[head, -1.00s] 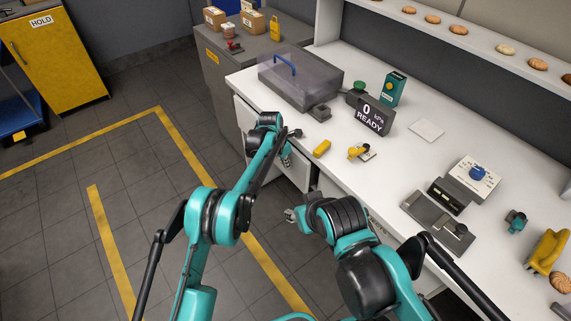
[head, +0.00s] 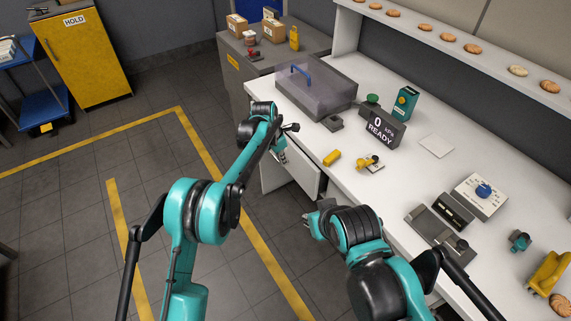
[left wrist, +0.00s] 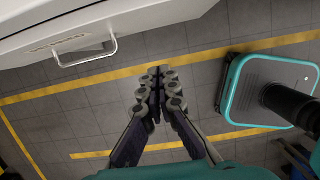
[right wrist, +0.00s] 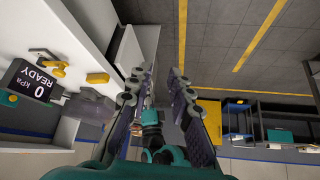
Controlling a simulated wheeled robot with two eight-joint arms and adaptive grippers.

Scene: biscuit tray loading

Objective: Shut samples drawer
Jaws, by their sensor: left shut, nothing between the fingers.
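A white drawer (head: 308,178) sits under the white bench's front edge, partly hidden by my left arm. In the left wrist view its pale front (left wrist: 40,42) shows a bar handle (left wrist: 85,52) and a label too small to read. In the right wrist view a white panel (right wrist: 131,52), seemingly this drawer, stands out from the bench front. My left gripper (head: 281,156) is shut and empty beside the drawer; in the left wrist view its tips (left wrist: 160,82) are apart from the handle. My right gripper (head: 314,226) is open and empty in front of the bench; its fingers show apart (right wrist: 159,75).
The bench top (head: 330,107) carries a clear-lidded box (head: 318,88), a pressure display (head: 382,128), a yellow block (head: 332,158) and a yellow-handled tool (head: 370,162). A grey cabinet (head: 235,80) stands beyond the bench. The tiled floor (head: 75,225) at left is clear.

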